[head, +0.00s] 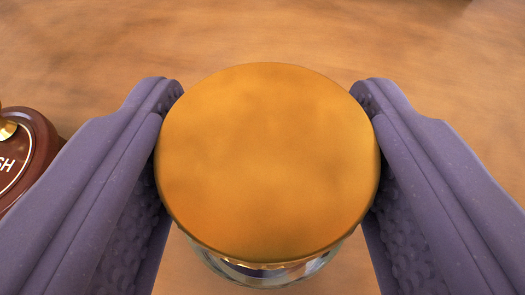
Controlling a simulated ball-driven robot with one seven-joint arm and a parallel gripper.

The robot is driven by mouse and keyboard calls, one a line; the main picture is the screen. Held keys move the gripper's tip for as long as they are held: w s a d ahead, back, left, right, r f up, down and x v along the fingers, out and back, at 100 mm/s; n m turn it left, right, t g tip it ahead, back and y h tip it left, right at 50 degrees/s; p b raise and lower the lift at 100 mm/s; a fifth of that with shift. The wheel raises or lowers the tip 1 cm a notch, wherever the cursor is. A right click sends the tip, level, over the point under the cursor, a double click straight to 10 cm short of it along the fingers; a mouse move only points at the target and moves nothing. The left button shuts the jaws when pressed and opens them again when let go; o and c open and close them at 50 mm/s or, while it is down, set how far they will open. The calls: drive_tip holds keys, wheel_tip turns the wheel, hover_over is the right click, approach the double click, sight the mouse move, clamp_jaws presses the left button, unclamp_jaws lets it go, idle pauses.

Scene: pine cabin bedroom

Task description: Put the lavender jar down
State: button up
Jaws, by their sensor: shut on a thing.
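The jar (268,165) fills the middle of the head view, seen from above, with a round golden-orange lid. A strip of its clear, shiny glass side shows below the lid. Its contents are hidden under the lid. My gripper (268,130) has two purple-grey fingers, one on each side of the jar, and is shut on it. The jar's base is hidden, so I cannot tell whether it touches the wooden surface (270,35) below.
A dark red-brown object (35,135) with a gold part and white lettering ending in "SH" sits at the left edge, partly behind the left finger. The wooden surface looks clear beyond the jar and to the right. A dark patch shows at the top right corner.

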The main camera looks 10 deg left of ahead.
drive_tip(key=o, duration=1.2)
drive_tip(key=shift+s+r, duration=0.1)
drive_tip(key=shift+r, duration=0.1)
drive_tip(key=p+v, duration=0.1)
drive_tip(key=v, duration=1.1)
drive_tip(key=shift+p, duration=0.35)
